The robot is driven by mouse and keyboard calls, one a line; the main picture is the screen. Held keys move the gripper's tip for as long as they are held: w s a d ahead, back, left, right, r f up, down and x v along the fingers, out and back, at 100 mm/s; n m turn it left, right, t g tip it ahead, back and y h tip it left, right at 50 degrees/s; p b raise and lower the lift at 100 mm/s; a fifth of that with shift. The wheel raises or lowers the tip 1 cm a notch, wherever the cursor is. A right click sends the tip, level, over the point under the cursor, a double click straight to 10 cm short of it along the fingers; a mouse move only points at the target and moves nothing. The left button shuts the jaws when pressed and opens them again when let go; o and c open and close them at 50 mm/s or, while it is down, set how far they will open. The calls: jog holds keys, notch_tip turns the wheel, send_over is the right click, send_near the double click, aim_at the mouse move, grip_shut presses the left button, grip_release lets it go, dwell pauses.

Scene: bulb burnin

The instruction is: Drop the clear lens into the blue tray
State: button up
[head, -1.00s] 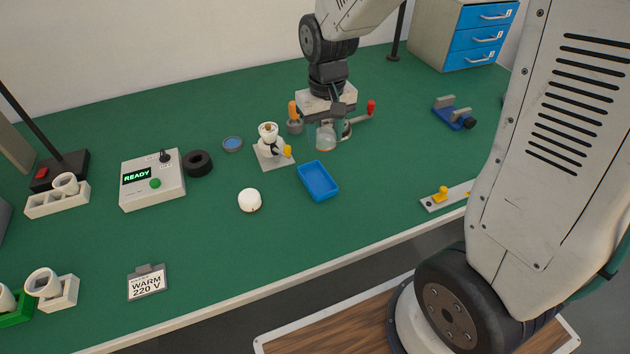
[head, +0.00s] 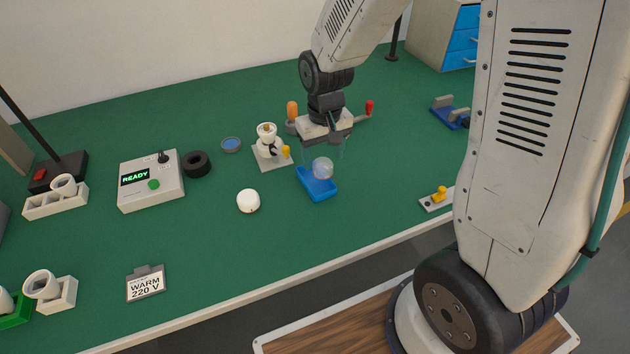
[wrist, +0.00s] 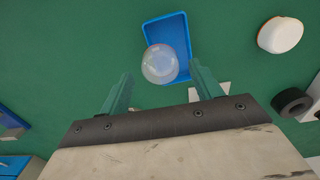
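The clear lens (head: 322,168), a see-through dome, shows over the back part of the blue tray (head: 316,190) in the head view. In the wrist view the lens (wrist: 160,64) overlaps the near end of the tray (wrist: 168,27). I cannot tell whether it rests in the tray or is still in the air above it. My gripper (head: 322,152) is above the tray, pointing down. In the wrist view my gripper (wrist: 162,82) has its two green fingers wide apart, with clear gaps between them and the lens.
A white round cap (head: 248,201) lies left of the tray. A white lamp holder on a plate (head: 275,160) stands behind it to the left. A black ring (head: 197,164) and a READY control box (head: 152,182) are further left. The green table in front of the tray is clear.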

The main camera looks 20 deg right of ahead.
notch_tip(320, 180, up, 8)
dwell(0.7)
jog(key=shift+f, duration=0.1)
jog(key=s+d+r, duration=0.1)
jog(key=s+r, duration=0.3)
jog(key=s, duration=0.3)
jog(key=s+d+r+t, duration=0.1)
jog(key=s+r, duration=0.3)
jog(key=s, duration=0.3)
jog(key=s+d+r, duration=0.1)
jog(key=s+r, duration=0.3)
jog(key=s, duration=0.4)
